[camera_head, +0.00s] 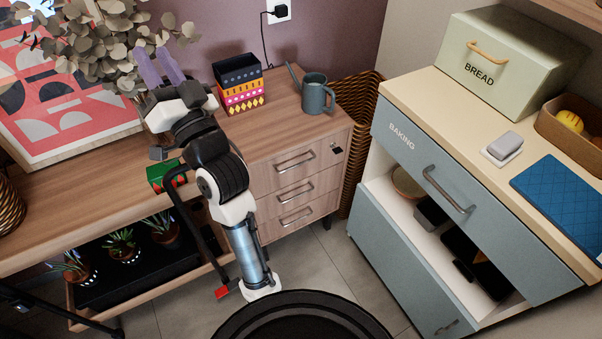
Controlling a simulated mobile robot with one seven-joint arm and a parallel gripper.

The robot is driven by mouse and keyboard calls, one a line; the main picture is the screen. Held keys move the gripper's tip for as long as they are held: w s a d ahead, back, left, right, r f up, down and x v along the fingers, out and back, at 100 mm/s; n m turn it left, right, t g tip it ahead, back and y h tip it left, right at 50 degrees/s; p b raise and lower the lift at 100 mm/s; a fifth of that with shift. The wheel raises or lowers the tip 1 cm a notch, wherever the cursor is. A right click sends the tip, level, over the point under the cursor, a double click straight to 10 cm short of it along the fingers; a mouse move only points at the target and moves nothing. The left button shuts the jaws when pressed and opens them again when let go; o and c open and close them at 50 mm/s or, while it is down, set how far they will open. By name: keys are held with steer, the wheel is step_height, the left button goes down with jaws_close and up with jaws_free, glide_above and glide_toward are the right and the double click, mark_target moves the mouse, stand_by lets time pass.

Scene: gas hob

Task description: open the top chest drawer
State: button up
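The wooden drawer unit at the right end of the desk has three drawers, each with a metal bar handle. Its top drawer (275,165) looks shut, and its handle (295,160) is in plain view. A small dark item, perhaps a key, shows at that drawer's upper right. My gripper (160,66) is raised above the desk, left of and behind the drawers. Its two purple fingers are apart with nothing between them. It is well away from the handle. My arm hides the left part of the drawer unit's front.
A patterned box (240,84) and a watering can (314,93) stand on the desk top. A wicker basket (358,130) is right of the drawers. A blue-grey cabinet marked BAKING (440,180) stands further right. Tiled floor (310,262) is free before the drawers.

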steer(key=w+d+f+m+g+h+b, duration=0.1)
steer(key=w+d+f+m+h, duration=0.3)
steer(key=f, duration=0.5)
steer(key=w+d+f+m+g+h+b, duration=0.1)
steer(key=w+d+f+m, duration=0.15)
steer(key=d+f, duration=0.55)
steer(key=s+d+f+m+g+h+b, duration=0.2)
steer(key=s+d+f+m, duration=0.1)
steer(key=d+f, duration=0.6)
steer(key=s+d+f+m+g+h+b, duration=0.1)
steer(key=s+d+f+m+g, duration=0.2)
steer(key=d+f, duration=0.7)
steer(key=w+a+f+t+b, duration=0.1)
steer(key=w+a+f, duration=0.3)
steer(key=w+a, duration=0.4)
steer(key=w+b, duration=0.1)
steer(key=w, duration=0.3)
steer(key=shift+a+f+b, duration=0.2)
steer(key=shift+a+b, duration=0.1)
steer(key=shift+a, duration=0.1)
steer(key=shift+m, duration=0.25)
jaws_close()
